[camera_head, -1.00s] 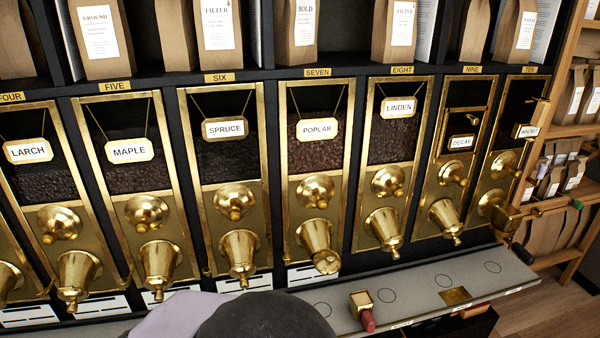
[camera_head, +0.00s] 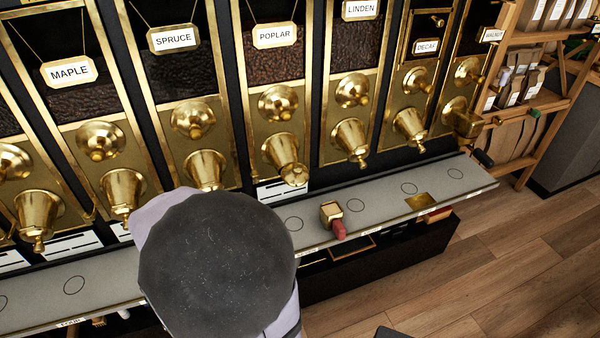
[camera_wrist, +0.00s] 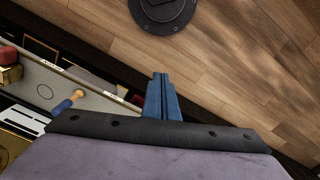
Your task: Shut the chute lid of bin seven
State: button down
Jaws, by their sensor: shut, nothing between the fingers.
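Bin seven, the one labelled POPLAR (camera_head: 275,35), stands in the middle of the head view. Its bell-shaped brass chute (camera_head: 277,143) points down toward the shelf. A round brass lid (camera_head: 294,174) shows at the chute's lower end, turned outward, unlike the narrow knobbed ends on neighbouring chutes. Its exact angle is hard to tell. In the wrist view my gripper (camera_wrist: 160,96) has its blue fingers together and empty, over the floor beyond the shelf's front edge, away from the chute. The head view shows my arm but not the fingers. The wrist view does not show the lid.
SPRUCE (camera_head: 174,39) and LINDEN (camera_head: 361,9) bins flank it closely. The grey shelf (camera_head: 380,205) below carries a brass piece with a red handle (camera_head: 333,218). A blue-handled tool (camera_wrist: 67,103) lies there too. The wooden floor (camera_head: 480,275) at the right is open.

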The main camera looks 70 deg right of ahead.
jog(key=s+d+f+m+g+b, duration=0.1)
jog(key=s+d+f+m+b, duration=0.6)
jog(key=s, duration=0.4)
jog(key=s+d+f+m+b, duration=0.4)
jog(key=s+d+f, duration=0.3)
jog(key=s+d, duration=0.3)
jog(key=s+d+m+g+h+b, duration=0.1)
jog(key=s+d+h+b, duration=0.3)
jog(key=s+d, duration=0.75)
jog(key=w+d+r+n+h, duration=0.2)
jog(key=d+r+h, duration=0.2)
jog(key=d, duration=0.2)
notch_tip(320, 180, up, 19)
jog(key=n+t+h+p, duration=0.1)
jog(key=n+t+h, duration=0.4)
jog(key=t, duration=1)
send_over(295, 170)
jog(key=s+a, duration=0.2)
jog(key=s, duration=0.1)
jog(key=shift+w+d+f, duration=0.1)
jog(key=shift+d+f, duration=0.15)
jog(key=shift+f, duration=0.65)
jog(key=shift+w+d+f, duration=0.1)
jog(key=shift+d+f, duration=0.15)
jog(key=shift+f, duration=0.6)
